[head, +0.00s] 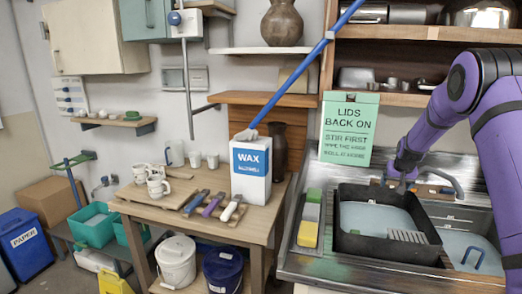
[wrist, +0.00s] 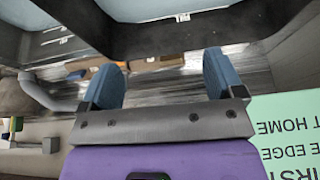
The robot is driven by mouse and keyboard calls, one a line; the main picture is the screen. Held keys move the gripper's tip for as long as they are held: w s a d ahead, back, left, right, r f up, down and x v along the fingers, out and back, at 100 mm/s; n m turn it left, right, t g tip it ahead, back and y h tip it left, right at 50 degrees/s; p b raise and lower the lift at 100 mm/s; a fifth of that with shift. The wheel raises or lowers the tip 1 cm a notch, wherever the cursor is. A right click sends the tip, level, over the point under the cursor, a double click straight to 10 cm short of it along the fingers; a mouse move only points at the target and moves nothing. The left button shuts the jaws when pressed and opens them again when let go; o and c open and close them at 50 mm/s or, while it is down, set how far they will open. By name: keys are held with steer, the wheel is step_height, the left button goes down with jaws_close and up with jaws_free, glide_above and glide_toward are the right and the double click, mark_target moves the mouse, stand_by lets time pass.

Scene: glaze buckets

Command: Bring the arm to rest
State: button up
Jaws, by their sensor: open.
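My purple arm (head: 495,130) reaches in from the right in the head view and bends down at the elbow. My gripper (head: 402,184) is low, at the back rim of the black tub (head: 345,237) in the sink area. In the wrist view my gripper (wrist: 163,80) has its two blue fingers spread apart with nothing between them. The dark tub wall (wrist: 150,42) crosses beyond the fingertips. Whether the fingers touch the tub cannot be told.
The green sign (head: 348,128) stands left of my forearm; it also shows close by in the wrist view (wrist: 290,135). A faucet (head: 440,179) is right of my gripper. A shelf (head: 420,99) runs behind. A wax box (head: 251,172) stands on the wooden table (head: 262,216).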

steer(key=s+a+r+n+y, duration=0.1)
steer(key=s+a+r, duration=0.5)
steer(key=s+r, duration=0.45)
steer(key=s+a+r, duration=0.6)
steer(key=s+r, duration=0.4)
steer(key=r, duration=0.2)
steer(key=s+a+r+n, duration=0.1)
steer(key=s+a, duration=0.3)
steer(key=s, duration=1.2)
steer(key=s+a+n, duration=0.1)
steer(key=s+a, duration=0.3)
steer(key=s, duration=1.2)
steer(key=shift+r, duration=0.4)
steer(key=shift+w, duration=0.1)
